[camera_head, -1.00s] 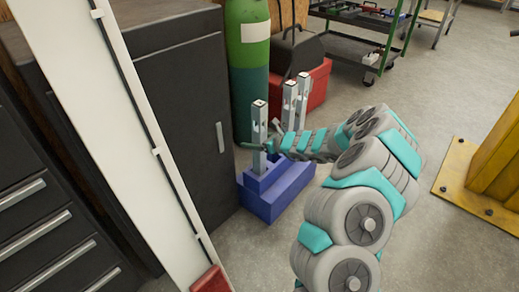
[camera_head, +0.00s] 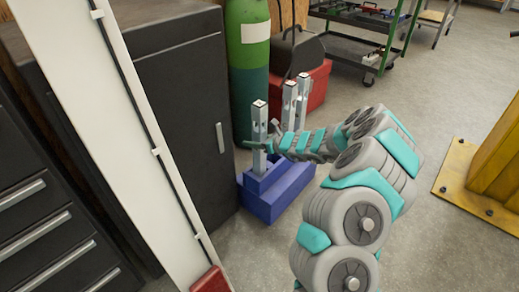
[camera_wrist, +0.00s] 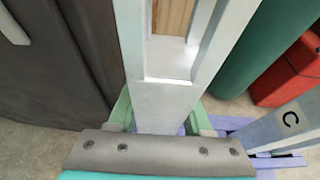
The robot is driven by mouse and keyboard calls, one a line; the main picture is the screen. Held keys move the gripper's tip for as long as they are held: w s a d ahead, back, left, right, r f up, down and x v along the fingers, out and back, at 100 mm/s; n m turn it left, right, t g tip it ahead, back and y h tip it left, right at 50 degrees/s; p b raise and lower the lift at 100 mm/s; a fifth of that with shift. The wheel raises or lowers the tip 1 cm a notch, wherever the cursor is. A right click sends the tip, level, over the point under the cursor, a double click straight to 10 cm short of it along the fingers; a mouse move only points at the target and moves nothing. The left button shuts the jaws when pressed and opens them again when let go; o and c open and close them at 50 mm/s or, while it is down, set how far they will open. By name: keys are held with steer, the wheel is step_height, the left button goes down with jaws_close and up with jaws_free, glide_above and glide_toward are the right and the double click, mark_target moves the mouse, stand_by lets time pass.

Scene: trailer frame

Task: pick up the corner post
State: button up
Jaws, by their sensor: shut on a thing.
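A silver-grey square corner post (camera_head: 259,122) stands upright in a blue stepped holder (camera_head: 273,208), the nearest of three posts. My gripper (camera_head: 262,147) is at its lower half, shut on it. In the wrist view the corner post (camera_wrist: 163,100) fills the middle, with an open window in its face. My gripper's green fingers (camera_wrist: 162,115) lie on both sides of it. The post's lower end is hidden behind my gripper and the holder.
Two more posts stand behind (camera_head: 288,103), (camera_head: 303,92); one marked C (camera_wrist: 288,122) is close at right in the wrist view. A dark cabinet (camera_head: 190,125) is just left, a green cylinder (camera_head: 247,80) behind. Floor is clear at right, before a yellow post base (camera_head: 485,185).

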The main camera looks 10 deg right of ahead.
jaws_close()
steer(key=shift+r, duration=0.15)
step_height(320, 180, up, 28)
steer(key=p, duration=0.4)
steer(key=shift+p, duration=0.3)
stand_by(0.3)
